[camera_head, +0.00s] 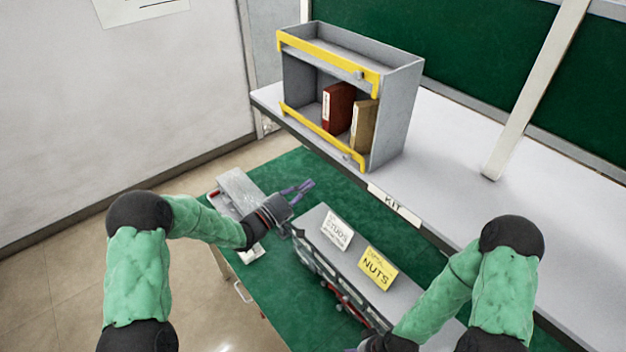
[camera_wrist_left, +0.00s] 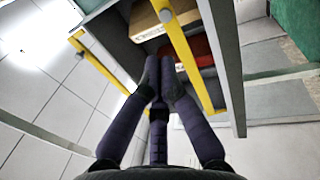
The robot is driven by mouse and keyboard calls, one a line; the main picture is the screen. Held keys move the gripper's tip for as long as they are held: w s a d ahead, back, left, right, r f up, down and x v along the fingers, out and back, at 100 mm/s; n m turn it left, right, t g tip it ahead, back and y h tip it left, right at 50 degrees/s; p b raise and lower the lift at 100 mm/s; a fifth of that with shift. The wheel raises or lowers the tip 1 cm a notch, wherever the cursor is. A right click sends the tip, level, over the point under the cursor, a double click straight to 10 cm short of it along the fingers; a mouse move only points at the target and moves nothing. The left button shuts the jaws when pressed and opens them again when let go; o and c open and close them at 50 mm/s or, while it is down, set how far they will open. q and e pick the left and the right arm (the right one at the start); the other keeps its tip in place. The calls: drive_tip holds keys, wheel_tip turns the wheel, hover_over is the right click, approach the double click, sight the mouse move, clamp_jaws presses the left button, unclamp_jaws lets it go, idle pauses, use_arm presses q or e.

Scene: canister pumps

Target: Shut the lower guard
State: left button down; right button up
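The lower guard (camera_head: 322,136) is a yellow bar with a grey knob near its right end. It runs low along the front of the grey shelf unit (camera_head: 398,110), below the red and tan books. In the left wrist view the lower guard (camera_wrist_left: 188,58) crosses at a slant beyond the fingers. My left gripper (camera_head: 308,186) is below and in front of the unit, apart from the guard in the head view. In the left wrist view its dark purple fingers (camera_wrist_left: 159,72) meet at the tips with nothing visible between them. My right gripper (camera_head: 372,345) is mostly cut off at the bottom edge.
A similar yellow upper guard (camera_head: 325,62) spans the unit's top front. A red book (camera_head: 338,106) and a tan book (camera_head: 362,126) stand inside.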

sight(345, 157)
use_arm(q)
drive_tip(key=p+x, duration=0.2)
drive_tip(key=x, duration=1)
drive_tip(key=shift+w+d+p, duration=0.25)
drive_tip(key=shift+p, duration=0.1)
drive_tip(key=shift+w+d+r+g+y+p, duration=0.15)
drive_tip(key=shift+r+g+y+p, duration=0.15)
drive_tip(key=shift+r+p, duration=0.15)
drive_tip(key=shift+w+d+r, duration=0.1)
drive_tip(key=shift+r, duration=0.05)
drive_tip(key=shift+w+d+b, duration=0.1)
drive_tip(key=shift+d+b, duration=0.1)
drive_tip(key=shift+b, duration=0.25)
drive_tip(key=shift+r, duration=0.1)
drive_tip(key=shift+w, duration=0.1)
